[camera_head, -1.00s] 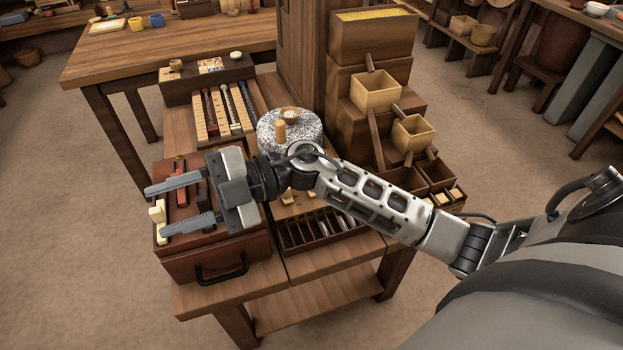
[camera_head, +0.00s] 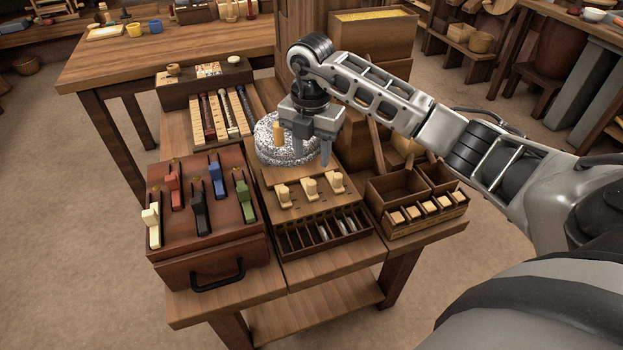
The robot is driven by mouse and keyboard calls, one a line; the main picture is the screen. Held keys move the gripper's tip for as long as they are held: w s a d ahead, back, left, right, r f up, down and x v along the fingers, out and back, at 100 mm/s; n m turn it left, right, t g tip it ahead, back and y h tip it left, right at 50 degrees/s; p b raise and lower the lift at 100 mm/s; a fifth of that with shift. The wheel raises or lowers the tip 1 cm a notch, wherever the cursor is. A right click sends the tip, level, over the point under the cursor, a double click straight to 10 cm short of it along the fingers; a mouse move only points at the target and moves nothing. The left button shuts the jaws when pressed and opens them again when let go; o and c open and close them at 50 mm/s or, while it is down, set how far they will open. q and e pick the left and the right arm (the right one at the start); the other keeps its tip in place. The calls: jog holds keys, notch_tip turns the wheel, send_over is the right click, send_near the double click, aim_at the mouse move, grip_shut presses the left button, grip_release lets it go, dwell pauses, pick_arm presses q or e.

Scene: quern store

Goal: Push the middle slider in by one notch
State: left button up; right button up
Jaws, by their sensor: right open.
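Three pale wooden sliders stand in a row on a wooden board (camera_head: 262,183) in front of the speckled grey quern stone (camera_head: 268,151). The middle slider (camera_head: 310,188) stands between the left slider (camera_head: 283,196) and the right slider (camera_head: 336,181). All three look about level in their row; their notches are too small to read. My right gripper (camera_head: 311,157) points down behind the sliders, by the right side of the quern stone. Its fingers are apart with nothing between them, and it looks clear of the middle slider. My left gripper is out of view.
A red-brown box (camera_head: 222,250) with several coloured levers stands left of the sliders. A slotted rack (camera_head: 290,246) lies in front of them. A compartment tray (camera_head: 440,222) with pale blocks is at right. A stepped wooden stand rises behind my right arm.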

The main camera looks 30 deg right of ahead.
aim_at(311, 182)
notch_tip(311, 182, down, 8)
jog(key=shift+f, duration=0.1)
jog(key=shift+c, duration=0.3)
